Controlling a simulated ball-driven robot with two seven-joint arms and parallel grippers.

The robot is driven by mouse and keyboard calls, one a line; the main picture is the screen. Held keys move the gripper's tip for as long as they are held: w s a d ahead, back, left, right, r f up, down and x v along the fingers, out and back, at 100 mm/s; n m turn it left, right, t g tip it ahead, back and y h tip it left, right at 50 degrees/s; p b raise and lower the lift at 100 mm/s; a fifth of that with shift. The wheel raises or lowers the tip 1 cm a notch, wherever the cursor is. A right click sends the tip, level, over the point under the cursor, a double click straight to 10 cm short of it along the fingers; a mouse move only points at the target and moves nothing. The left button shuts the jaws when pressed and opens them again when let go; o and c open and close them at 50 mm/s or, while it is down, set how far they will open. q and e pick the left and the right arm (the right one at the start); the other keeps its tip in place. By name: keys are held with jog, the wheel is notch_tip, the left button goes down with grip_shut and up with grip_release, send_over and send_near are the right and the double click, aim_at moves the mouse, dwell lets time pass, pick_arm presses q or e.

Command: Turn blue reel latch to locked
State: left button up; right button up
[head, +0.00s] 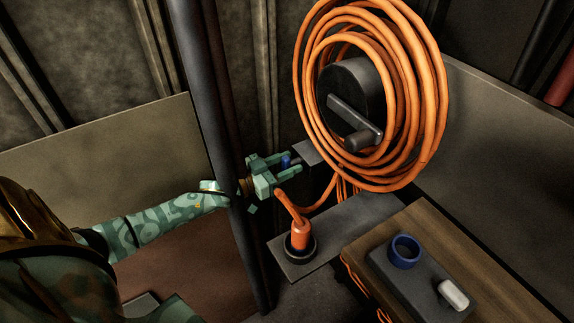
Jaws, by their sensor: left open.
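The blue reel latch (286,160) shows as a small blue piece in the head view, between the fingers of my left gripper (289,169). My left gripper is open around it, and I cannot tell whether either finger touches it. Fingers hide part of the latch, so its turn angle is unclear. The latch sits at the left of a grey bracket (308,152) below the reel. The reel (350,92) has a dark hub with a crank handle and carries coiled orange hose (428,90). My right gripper is not in view.
A dark vertical post (215,120) stands close in front of my left forearm. An orange hose nozzle (300,235) stands in a dark holder on a grey plate (345,235). A wooden bench (470,235) at lower right bears a dark tray (400,277) with a blue ring (404,250) and a white piece (453,294).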

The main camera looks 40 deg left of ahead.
pick_arm(q)
grip_shut()
jog(key=shift+m, duration=0.4)
jog(key=m+p, duration=0.1)
jog(key=m, duration=0.1)
jog(key=shift+d+r+m, duration=0.1)
jog(key=shift+m, duration=0.3)
jog(key=m+p, duration=0.1)
jog(key=m, duration=0.2)
jog(key=shift+m, duration=0.4)
jog(key=m, duration=0.5)
jog(key=shift+s+d+f, duration=0.1)
jog(key=shift+d+f, duration=0.05)
jog(key=shift+f, duration=0.2)
jog(key=m+b, duration=0.1)
jog(key=m, duration=0.4)
jog(key=shift+f, duration=0.1)
jog(key=shift+m, duration=0.4)
